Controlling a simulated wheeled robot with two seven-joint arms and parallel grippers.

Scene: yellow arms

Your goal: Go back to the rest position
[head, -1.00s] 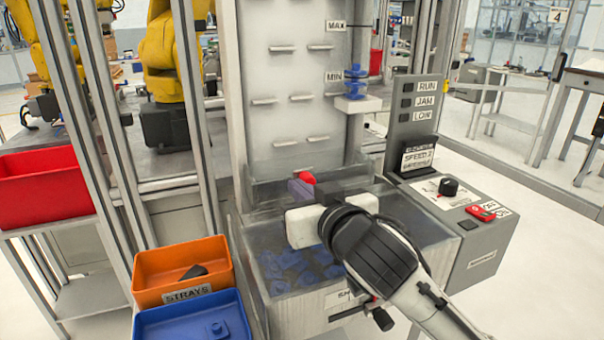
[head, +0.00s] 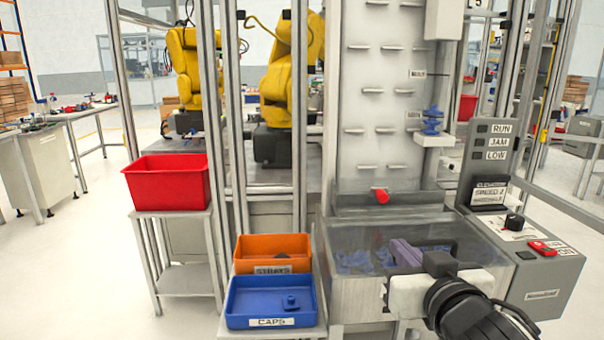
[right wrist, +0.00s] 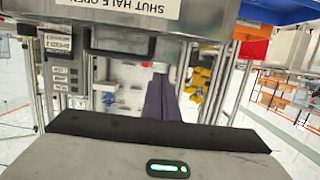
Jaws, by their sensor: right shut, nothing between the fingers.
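My right gripper (head: 402,246) is at the lower right of the head view, in front of the clear-walled bin (head: 350,235) of the feeder machine. Its purple-grey fingers are together with nothing between them. In the right wrist view the fingers (right wrist: 160,92) are seen end on, shut and empty. The red knob (head: 381,196) on the machine is beyond the fingertips and apart from them. Blue parts lie in the bin, partly hidden by my gripper. My left gripper is not in view.
A control box (head: 530,250) stands close on the right of my right arm. The blue caps tray (head: 250,312), orange strays tray (head: 300,243) and red bin (head: 165,183) are to the left. Metal posts frame the machine. Open floor shows at the far left.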

